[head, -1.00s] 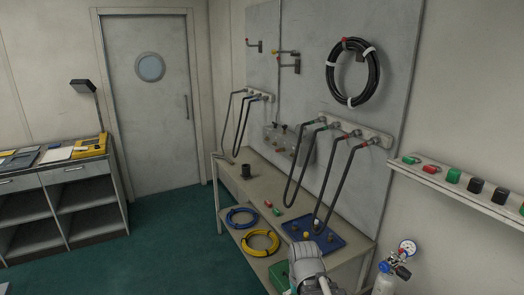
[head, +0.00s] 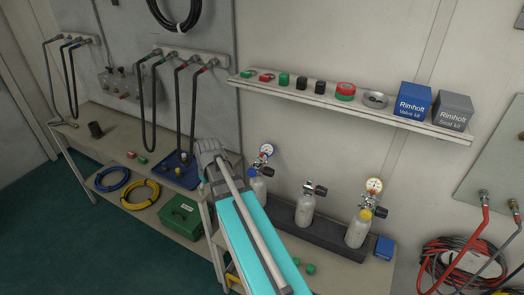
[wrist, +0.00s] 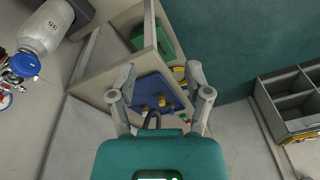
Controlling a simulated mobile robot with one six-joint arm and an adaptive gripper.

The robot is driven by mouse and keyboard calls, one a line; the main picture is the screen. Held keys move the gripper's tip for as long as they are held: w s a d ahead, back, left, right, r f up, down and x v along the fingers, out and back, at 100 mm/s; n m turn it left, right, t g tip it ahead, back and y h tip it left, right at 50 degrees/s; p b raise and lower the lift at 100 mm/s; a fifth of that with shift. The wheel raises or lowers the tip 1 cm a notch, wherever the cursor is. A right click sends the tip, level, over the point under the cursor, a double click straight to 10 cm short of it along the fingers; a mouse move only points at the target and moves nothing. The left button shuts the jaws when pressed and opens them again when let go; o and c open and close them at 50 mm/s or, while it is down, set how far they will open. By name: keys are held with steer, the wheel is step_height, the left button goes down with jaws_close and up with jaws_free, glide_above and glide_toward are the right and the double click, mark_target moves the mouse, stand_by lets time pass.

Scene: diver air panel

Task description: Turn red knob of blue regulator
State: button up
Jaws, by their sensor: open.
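In the head view a grey bottle (head: 258,188) stands leftmost of three, partly hidden by my arm. Its blue regulator (head: 254,173) carries a round gauge (head: 266,150); its red knob is too small to make out surely there. In the wrist view the same bottle (wrist: 46,30) and blue regulator (wrist: 24,65) show at the left edge, with small red parts beside the blue cap. My gripper (wrist: 160,84) is open and empty, apart from the regulator and to its right in the wrist view.
Two more bottles (head: 305,208) (head: 359,228) stand to the right in a dark rack (head: 285,211). A shelf (head: 350,108) with knobs and boxes hangs above. A bench (head: 117,147) with hanging hoses lies left. A green case (head: 181,217) sits on its lower shelf.

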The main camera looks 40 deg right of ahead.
steer(key=w+d+r+t+p, duration=0.1)
steer(key=w+d+r, duration=0.1)
steer(key=d, duration=0.6)
steer(key=w+d+r+t+p, duration=0.1)
steer(key=w+d, duration=0.1)
steer(key=d, duration=0.5)
steer(key=t+p, duration=0.1)
steer(key=p, duration=0.1)
glide_toward(262, 153)
steer(key=r, duration=0.1)
steer(key=s+a+r, duration=0.1)
steer(key=shift+s+r+h, duration=0.1)
steer(key=shift+r+h, duration=0.25)
steer(key=shift+h, duration=0.05)
steer(key=shift+f, duration=0.1)
steer(key=b+x, duration=1.1)
steer(key=shift+f, duration=0.4)
steer(key=shift+c, duration=0.2)
jaws_close()
